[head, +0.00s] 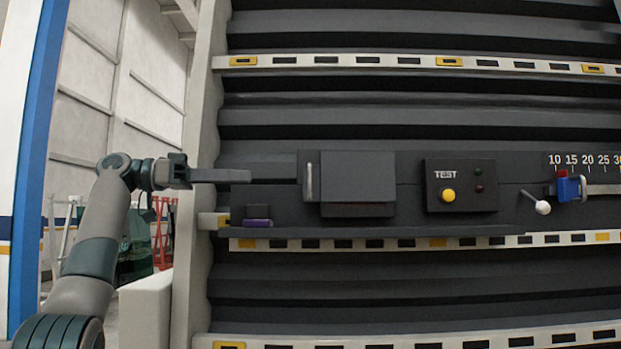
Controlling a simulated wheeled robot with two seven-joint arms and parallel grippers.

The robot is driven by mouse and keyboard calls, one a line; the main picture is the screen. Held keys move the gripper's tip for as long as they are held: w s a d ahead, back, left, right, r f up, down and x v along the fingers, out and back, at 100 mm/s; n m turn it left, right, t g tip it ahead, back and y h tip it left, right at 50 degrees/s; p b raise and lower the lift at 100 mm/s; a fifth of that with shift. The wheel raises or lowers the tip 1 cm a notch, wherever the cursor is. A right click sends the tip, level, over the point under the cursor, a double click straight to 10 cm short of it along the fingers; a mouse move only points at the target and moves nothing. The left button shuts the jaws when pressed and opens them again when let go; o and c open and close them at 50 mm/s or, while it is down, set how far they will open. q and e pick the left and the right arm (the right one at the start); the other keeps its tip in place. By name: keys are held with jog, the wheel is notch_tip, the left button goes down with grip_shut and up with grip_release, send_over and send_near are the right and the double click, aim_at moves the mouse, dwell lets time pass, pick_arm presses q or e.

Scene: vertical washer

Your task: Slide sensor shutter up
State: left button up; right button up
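A dark grey box-like cover (357,178), which looks like the sensor shutter, sits on the panel in the middle of the view. A thin reddish line shows along its lower edge. A light vertical bar handle (309,182) stands just left of it. My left gripper (249,176) comes in from the left at about the cover's height, its long grey finger pointing right. Its tip is left of the handle, and nothing shows held in it. The fingers line up in this view, so the gap between them is hidden. My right gripper is not in view.
Right of the cover is a TEST box (460,186) with a yellow button and two small lamps. Further right are a white-knobbed lever (541,206) and a blue-red slider (567,187) on a numbered scale. A purple item (257,223) lies on a narrow ledge below the gripper.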

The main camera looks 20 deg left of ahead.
aim_at(309, 193)
pick_arm(q)
jog(key=p+x, duration=0.5)
jog(key=x, duration=0.9)
jog(key=shift+w+d+p, duration=0.2)
jog(key=shift+p, duration=0.2)
jog(key=shift+w+d, duration=0.2)
jog(key=shift+d, duration=0.2)
jog(key=shift+c, duration=0.5)
grip_shut()
